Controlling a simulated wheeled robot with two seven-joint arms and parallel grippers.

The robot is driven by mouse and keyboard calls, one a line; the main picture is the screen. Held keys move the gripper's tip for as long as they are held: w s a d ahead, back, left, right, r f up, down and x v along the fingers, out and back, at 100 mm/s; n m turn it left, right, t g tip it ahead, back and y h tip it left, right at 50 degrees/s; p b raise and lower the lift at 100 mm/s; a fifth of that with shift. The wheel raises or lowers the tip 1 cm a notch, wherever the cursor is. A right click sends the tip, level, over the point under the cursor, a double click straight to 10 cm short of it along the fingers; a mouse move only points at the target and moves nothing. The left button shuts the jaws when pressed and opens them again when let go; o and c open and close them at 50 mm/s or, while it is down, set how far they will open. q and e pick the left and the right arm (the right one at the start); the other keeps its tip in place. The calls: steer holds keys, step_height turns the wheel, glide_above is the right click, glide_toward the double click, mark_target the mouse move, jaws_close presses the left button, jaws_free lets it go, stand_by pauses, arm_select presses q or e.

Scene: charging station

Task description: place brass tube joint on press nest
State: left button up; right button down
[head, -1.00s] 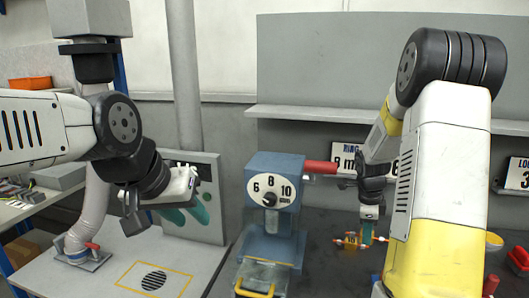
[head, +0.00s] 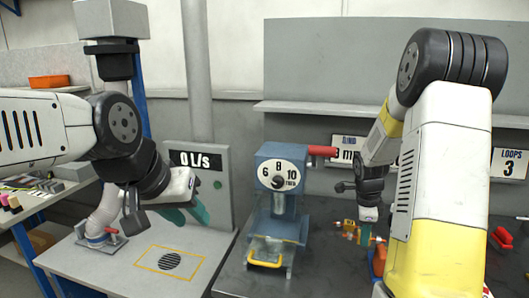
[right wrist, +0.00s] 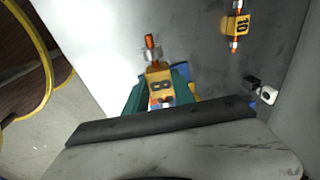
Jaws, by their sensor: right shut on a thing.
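My right gripper (head: 366,234) is shut on a yellow-brass tube joint (right wrist: 160,84). In the right wrist view it sits between the teal fingers, with a copper tube end pointing up the picture. In the head view the gripper is to the right of the blue press (head: 280,205), apart from it. The press has a dial marked 6, 8, 10, a red lever and a yellow front handle; its nest is hard to make out. My left gripper (head: 187,212) is open and empty over the left bench, near the grey meter panel.
A vent grille (head: 170,261) with a yellow outline is on the left bench (head: 120,275). A red block (head: 503,239) lies at the far right.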

steer(key=shift+s+a+f+n, duration=0.15)
steer(key=shift+a+f+n, duration=0.15)
steer(key=shift+a+n, duration=0.4)
steer(key=a+f+n+y, duration=0.1)
steer(key=a+n, duration=0.3)
steer(key=n, duration=0.2)
steer(key=s+a+f+n+y, duration=0.1)
steer(key=a+f+n, duration=0.1)
steer(key=a+n, duration=0.2)
steer(key=a+f+n+y, duration=0.1)
steer(key=a+n, duration=0.3)
steer(key=n, duration=0.3)
steer(key=shift+s+a+f+n, duration=0.1)
steer(key=shift+s+f+n, duration=0.2)
steer(key=shift+s+f, duration=0.1)
steer(key=shift+s+a+f+n, duration=0.1)
steer(key=shift+a+n, duration=0.65)
steer(key=shift+n, duration=0.35)
steer(key=shift+s, duration=0.1)
